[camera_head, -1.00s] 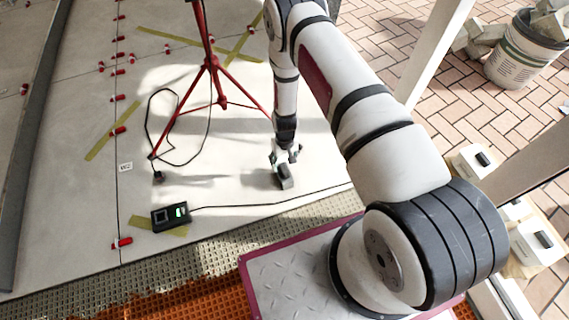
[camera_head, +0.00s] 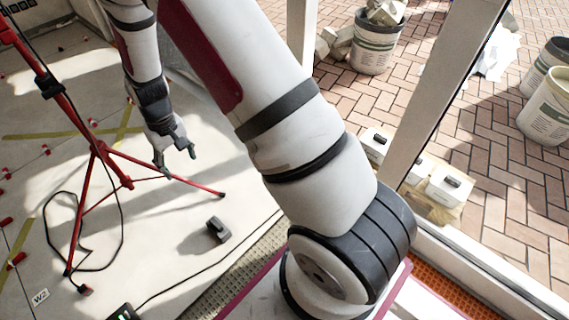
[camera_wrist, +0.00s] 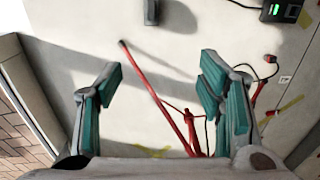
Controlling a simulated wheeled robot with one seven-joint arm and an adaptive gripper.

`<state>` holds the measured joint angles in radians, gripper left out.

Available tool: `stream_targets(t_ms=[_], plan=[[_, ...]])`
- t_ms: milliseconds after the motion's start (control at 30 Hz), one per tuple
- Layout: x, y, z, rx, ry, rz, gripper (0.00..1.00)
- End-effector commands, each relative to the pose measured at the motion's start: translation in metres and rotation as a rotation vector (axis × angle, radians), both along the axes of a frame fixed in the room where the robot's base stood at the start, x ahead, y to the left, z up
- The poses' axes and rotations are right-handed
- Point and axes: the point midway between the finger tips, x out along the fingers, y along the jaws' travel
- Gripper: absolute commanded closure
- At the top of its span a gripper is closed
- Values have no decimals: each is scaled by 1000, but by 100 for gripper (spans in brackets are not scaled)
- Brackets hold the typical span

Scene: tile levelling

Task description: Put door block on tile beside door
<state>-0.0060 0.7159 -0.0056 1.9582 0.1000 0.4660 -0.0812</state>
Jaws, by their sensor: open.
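My gripper (camera_head: 178,160) is open and empty above the pale tile floor (camera_head: 165,232). In the wrist view my gripper (camera_wrist: 165,85) has its teal-padded fingers spread, with nothing between them. White blocks with dark tops stand by the door frame (camera_head: 462,80): one at the back (camera_head: 375,145), one partly hidden in the middle (camera_head: 418,170) and one at the front (camera_head: 449,188). I cannot tell which is the door block. A small dark device (camera_head: 218,229) sits on the tile below and right of my gripper. It also shows in the wrist view (camera_wrist: 151,12).
A red tripod (camera_head: 98,150) stands left of my gripper, one leg reaching right beneath it. A black cable (camera_head: 195,273) runs over the tile. Buckets (camera_head: 374,45) stand on the brick paving beyond the frame. Red clips (camera_head: 16,260) line tile joints at left.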

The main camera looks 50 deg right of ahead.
Motion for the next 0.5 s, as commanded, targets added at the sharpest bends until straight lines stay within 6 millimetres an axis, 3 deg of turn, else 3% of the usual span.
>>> stream_targets(t_ms=[33, 200, 367, 500], plan=[[-5, 0, 29, 2, -10, 1, 39], [-39, 1, 109, 5, -10, -1, 39], [-83, 1, 173, 4, -10, 0, 39], [-129, 0, 219, 1, -11, -3, 39]])
